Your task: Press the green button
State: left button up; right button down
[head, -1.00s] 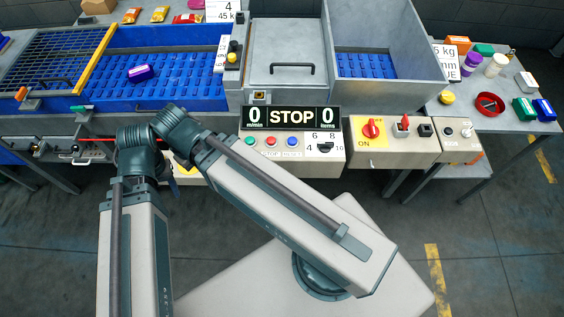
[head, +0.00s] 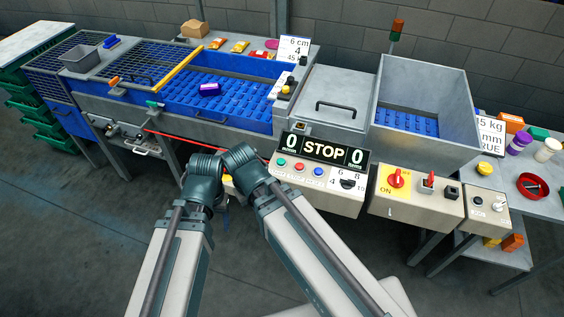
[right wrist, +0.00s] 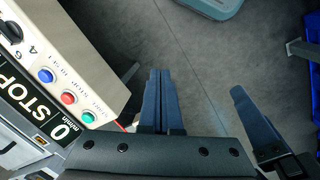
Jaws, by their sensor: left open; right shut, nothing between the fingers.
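The green button (head: 281,162) is at the left end of a row on the light control panel (head: 343,203), beside a red button (head: 299,167) and a blue button (head: 318,172). The display (head: 323,150) above reads STOP between two zeros. In the right wrist view the green button (right wrist: 88,117) is left of my right gripper (right wrist: 161,99), apart from it. That gripper's fingers are shut together and empty. A dark finger at the right of that view (right wrist: 250,112) appears to belong to my left gripper, which is open. In the head view, both arms' wrists largely hide the fingers.
A second panel (head: 380,205) with a red knob (head: 397,177) is right of the button panel. A grey hopper (head: 440,85) stands at the right. The floor (head: 80,235) at left is clear.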

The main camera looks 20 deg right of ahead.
jog(key=w+d+m+t+h+b, duration=0.1)
jog(key=w+d+m+t+h, duration=0.35)
jog(key=w, duration=0.75)
notch_tip(320, 180, up, 4)
jog(key=t+h+b, duration=0.1)
send_over(280, 163)
notch_tip(280, 163, down, 9)
jog(key=b, duration=0.9)
jog(key=shift+r, duration=0.15)
dwell(0.6)
jog(key=shift+f+b, duration=0.4)
jog(key=shift+f, duration=0.05)
